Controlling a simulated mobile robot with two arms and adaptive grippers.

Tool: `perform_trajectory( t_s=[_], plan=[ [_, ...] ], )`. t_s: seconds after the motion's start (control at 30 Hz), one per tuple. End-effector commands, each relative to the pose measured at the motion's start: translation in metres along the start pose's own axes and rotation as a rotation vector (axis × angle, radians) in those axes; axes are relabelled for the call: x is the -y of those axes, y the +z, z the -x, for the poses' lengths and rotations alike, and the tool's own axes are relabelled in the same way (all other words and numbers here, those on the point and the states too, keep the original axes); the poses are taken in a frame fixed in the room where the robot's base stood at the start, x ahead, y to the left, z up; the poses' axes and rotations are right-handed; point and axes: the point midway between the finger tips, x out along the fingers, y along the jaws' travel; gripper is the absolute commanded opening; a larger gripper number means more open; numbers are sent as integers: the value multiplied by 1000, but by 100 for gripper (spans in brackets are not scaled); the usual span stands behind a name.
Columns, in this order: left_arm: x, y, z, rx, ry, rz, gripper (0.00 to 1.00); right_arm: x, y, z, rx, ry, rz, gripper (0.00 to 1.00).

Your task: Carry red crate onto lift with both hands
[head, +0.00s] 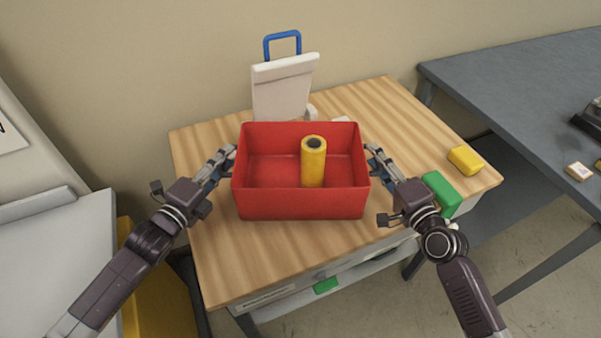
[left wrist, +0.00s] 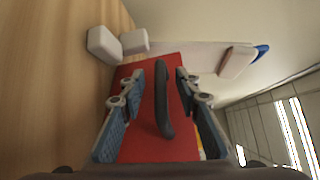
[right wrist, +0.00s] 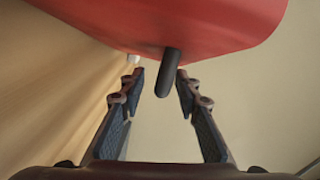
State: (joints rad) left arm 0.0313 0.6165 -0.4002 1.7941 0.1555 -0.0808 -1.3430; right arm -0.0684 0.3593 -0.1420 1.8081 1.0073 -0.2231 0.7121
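The red crate (head: 300,203) appears to rest on the wooden-topped table (head: 245,262), with a yellow roll (head: 313,165) upright inside. My left gripper (head: 229,154) is at the crate's left end. In the left wrist view, its open fingers (left wrist: 160,74) stand either side of a dark handle (left wrist: 162,100) on the crate's red end wall. My right gripper (head: 370,153) is at the right end. In the right wrist view, its fingers (right wrist: 160,74) are apart, with the other dark handle (right wrist: 168,72) between their tips. I cannot identify the lift.
A white stand (head: 284,88) with a blue handle (head: 282,42) is behind the crate. A yellow block (head: 465,160) and a green block (head: 441,192) lie at the table's right. A grey table (head: 520,95) is further right; a pale machine (head: 55,265) is left.

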Motion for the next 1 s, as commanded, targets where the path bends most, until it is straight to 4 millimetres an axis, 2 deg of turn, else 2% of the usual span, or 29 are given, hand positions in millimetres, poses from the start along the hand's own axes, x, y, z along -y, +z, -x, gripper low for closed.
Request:
perform_trajectory(
  t_s=[0.3, 0.57, 1.0],
  plan=[
    [0, 0, -2, 0, 0, -1, 29, 0, 0, -2, 0, 0, 0, 29],
    [0, 0, -2, 0, 0, -1, 0, 0, 0, -2, 0, 0, 0, 0],
    [0, 0, -1, 0, 1, -1, 0, 0, 0, -1, -1, 1, 0, 0]
  ],
)
